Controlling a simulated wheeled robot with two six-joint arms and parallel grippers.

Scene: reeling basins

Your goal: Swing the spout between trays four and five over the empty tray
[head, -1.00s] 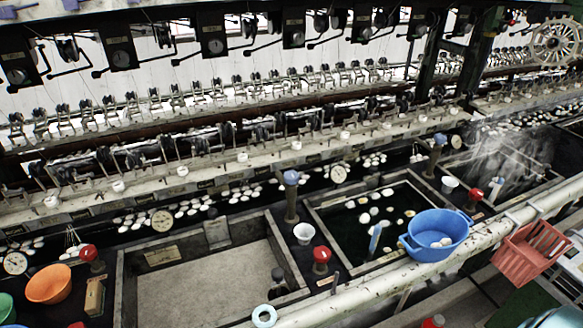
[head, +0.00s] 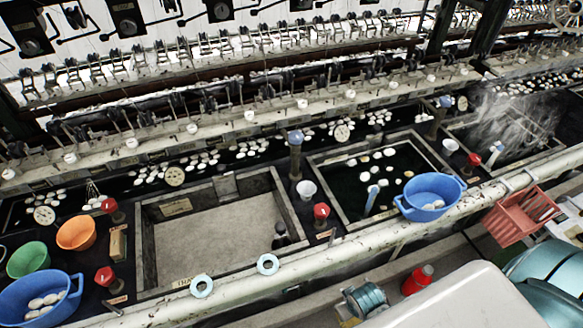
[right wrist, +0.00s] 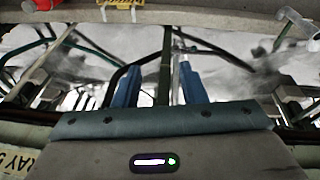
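The empty tray (head: 215,240) is a grey rectangular basin with a bare floor, left of centre in the head view. A tray of dark water (head: 345,200) with white cocoons lies to its right. A dark upright post with a blue top (head: 295,150), apparently the spout, stands on the divider between these trays. Its outlet direction is unclear. My right gripper (right wrist: 160,84) shows two blue fingers spread apart in the right wrist view, with nothing seen between them. Neither gripper shows in the head view, so the right gripper's distance from the post cannot be told.
A red knob (head: 321,212) and a white cup (head: 307,190) stand near the post. A blue basin (head: 432,196) sits by the front pipe (head: 385,236). A red basket (head: 522,215) is at right.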

